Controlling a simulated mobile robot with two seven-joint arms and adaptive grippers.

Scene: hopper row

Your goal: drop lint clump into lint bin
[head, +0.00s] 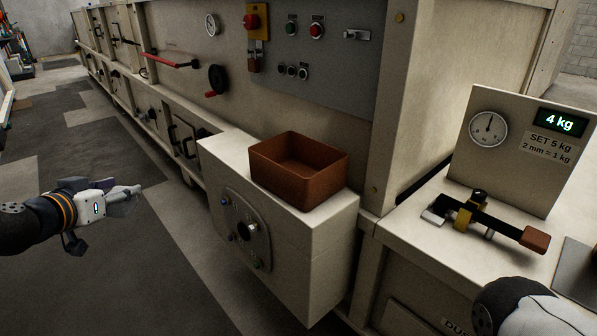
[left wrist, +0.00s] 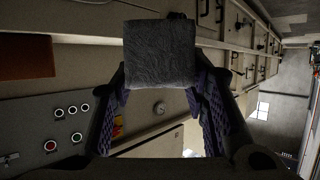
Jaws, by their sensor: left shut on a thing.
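A grey, fuzzy, block-shaped lint clump (left wrist: 160,55) sits between the fingers of my left gripper (head: 124,194) in the left wrist view. My left gripper is shut on it. In the head view the gripper is at the left, above the dark floor, and the clump is hard to tell from the fingers. An open, empty rust-brown box (head: 300,184), which looks like the lint bin, stands on a cream cabinet, right of my left gripper and well apart from it. My right gripper is out of view; only part of my right arm shows at the lower right.
The cream cabinet (head: 290,255) has a knob panel on its front. A long cream machine (head: 180,90) with red handles and buttons runs behind. At the right are a lever device (head: 480,215) and a gauge board (head: 515,150) reading 4 kg. The floor at left is open.

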